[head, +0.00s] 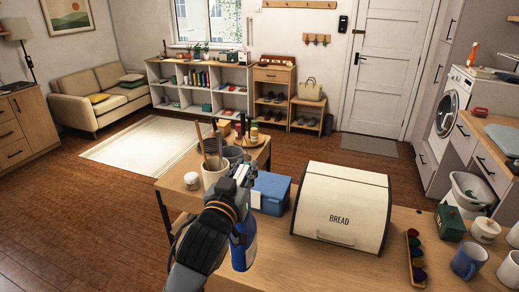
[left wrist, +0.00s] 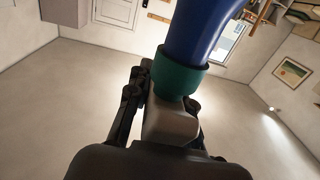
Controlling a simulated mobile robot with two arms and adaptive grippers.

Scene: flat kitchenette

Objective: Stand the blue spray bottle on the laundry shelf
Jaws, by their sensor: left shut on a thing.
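The blue spray bottle (head: 243,246) hangs from my left gripper (head: 242,178) in the head view, above the near wooden counter. In the left wrist view its blue body (left wrist: 203,30), teal collar (left wrist: 180,75) and grey head (left wrist: 170,122) show, with the fingers of my left gripper closed on the head's two sides. My forearm and gripper hide part of the bottle in the head view. A laundry shelf is not clearly identifiable; a washing machine (head: 447,110) stands at the far right with an orange bottle (head: 472,55) near its top. My right gripper is not in view.
A cream bread box (head: 341,205), a blue box (head: 271,192) and a utensil crock (head: 214,172) stand near the held bottle. Mugs, including a blue one (head: 469,260), crowd the counter's right end. Open wooden floor lies between the counter and the door (head: 389,70).

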